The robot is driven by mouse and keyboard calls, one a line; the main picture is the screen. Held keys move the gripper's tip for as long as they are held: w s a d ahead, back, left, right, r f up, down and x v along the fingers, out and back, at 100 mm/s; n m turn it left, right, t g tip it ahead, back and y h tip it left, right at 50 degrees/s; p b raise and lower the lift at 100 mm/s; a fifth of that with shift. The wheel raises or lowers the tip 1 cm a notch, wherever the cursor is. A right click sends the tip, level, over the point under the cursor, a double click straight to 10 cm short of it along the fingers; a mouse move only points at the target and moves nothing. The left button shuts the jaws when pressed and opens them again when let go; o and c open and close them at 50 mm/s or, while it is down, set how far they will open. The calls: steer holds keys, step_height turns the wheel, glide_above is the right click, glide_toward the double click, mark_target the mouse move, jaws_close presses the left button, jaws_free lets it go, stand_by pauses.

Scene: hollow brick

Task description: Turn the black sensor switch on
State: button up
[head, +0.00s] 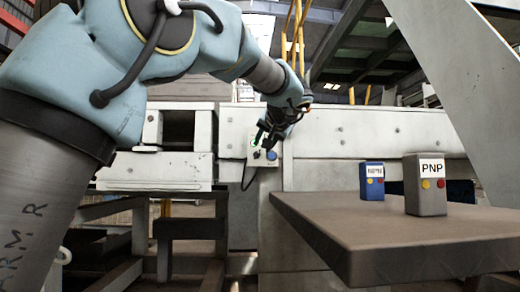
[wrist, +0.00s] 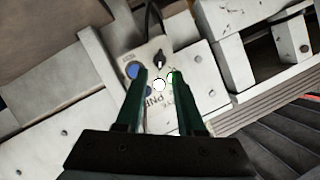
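The black sensor switch (wrist: 159,60) is a small dark rotary knob with a pale mark. It sits on a light control box (wrist: 150,48) on the white machine frame. In the wrist view the switch lies just beyond my gripper (wrist: 158,76), roughly in line with the gap between its fingers. The two dark green fingers are apart with nothing held between them. I cannot tell whether they touch the box. In the head view my gripper (head: 265,137) is in front of the control box (head: 263,162) and covers part of it.
A blue button (wrist: 132,71) and a white round light (wrist: 159,85) are on the box, and a black cable leaves it. A grey PNP box (head: 426,190) and a blue box (head: 371,180) stand on the brown table (head: 400,235) at the right.

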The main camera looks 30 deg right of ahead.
steer(key=shift+v, duration=2.15)
steer(key=w+a+f+n+g+y+p, duration=0.1)
steer(key=w+a+f+g+y+p, duration=0.2)
steer(key=a+f, duration=0.8)
steer(key=w+a+f+n+g+y+p, duration=0.1)
steer(key=w+a+f+g+p, duration=0.35)
steer(key=a+f, duration=0.65)
steer(key=s+a+f+n+g+h+p, duration=0.1)
steer(key=s+a+f+n+g+p, duration=0.25)
steer(key=s+a, duration=0.6)
steer(key=s+a+f+n+g+p, duration=0.1)
steer(key=s+a+f+n+p, duration=0.25)
steer(key=s+a+f, duration=0.6)
step_height(320, 180, up, 40)
steer(key=w+a+m+p, duration=0.1)
steer(key=w+a+p, duration=0.1)
steer(key=p, duration=3.6)
steer(key=shift+w+r, duration=0.25)
steer(key=shift+w, duration=0.05)
steer(key=shift+a+f, duration=0.1)
